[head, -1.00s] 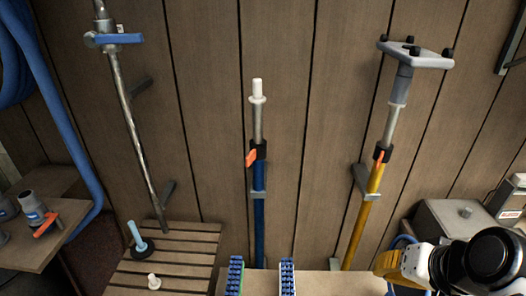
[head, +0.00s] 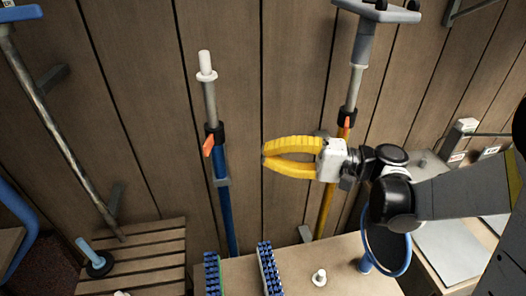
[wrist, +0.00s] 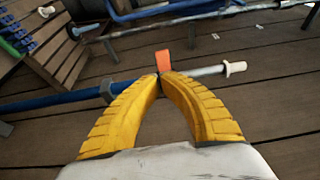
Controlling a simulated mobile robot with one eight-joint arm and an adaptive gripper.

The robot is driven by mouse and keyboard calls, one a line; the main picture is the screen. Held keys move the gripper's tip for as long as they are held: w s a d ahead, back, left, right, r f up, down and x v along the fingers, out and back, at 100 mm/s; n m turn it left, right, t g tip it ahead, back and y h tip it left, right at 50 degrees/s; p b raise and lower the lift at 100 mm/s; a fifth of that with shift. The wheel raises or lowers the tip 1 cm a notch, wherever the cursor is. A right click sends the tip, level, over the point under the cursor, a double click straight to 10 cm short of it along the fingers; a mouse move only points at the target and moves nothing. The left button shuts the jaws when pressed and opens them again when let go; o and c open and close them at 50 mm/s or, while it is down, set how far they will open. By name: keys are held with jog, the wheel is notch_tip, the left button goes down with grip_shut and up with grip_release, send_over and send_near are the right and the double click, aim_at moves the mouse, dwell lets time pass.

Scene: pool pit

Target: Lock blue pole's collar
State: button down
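The blue pole (head: 224,205) stands upright against the plank wall, left of centre in the head view. Its black collar (head: 214,133) carries an orange lever (head: 208,146) that slants out down and left. A grey inner tube with a white tip (head: 206,66) rises above the collar. My gripper (head: 264,157) is right of the collar, apart from it, its yellow fingers pointing left with tips together and nothing between them. In the wrist view the pole (wrist: 50,101) lies across the picture. The orange lever (wrist: 163,62) shows just beyond the fingertips (wrist: 163,75), which partly hide the collar.
A yellow pole (head: 325,205) with its own orange lever stands behind my gripper. A metal pole (head: 60,135) leans at the left.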

aim_at(210, 149)
jog(key=shift+w+a+b, duration=0.25)
jog(key=shift+a+b, duration=0.2)
jog(key=shift+a, duration=1.4)
jog(key=shift+w+a+b, duration=0.25)
jog(key=shift+a+b, duration=0.25)
jog(key=shift+a, duration=1.35)
jog(key=shift+w+a+b, duration=0.25)
jog(key=shift+a+b, duration=0.2)
jog(key=shift+a, duration=1.4)
jog(key=shift+a, duration=0.85)
jog(key=shift+d, duration=0.1)
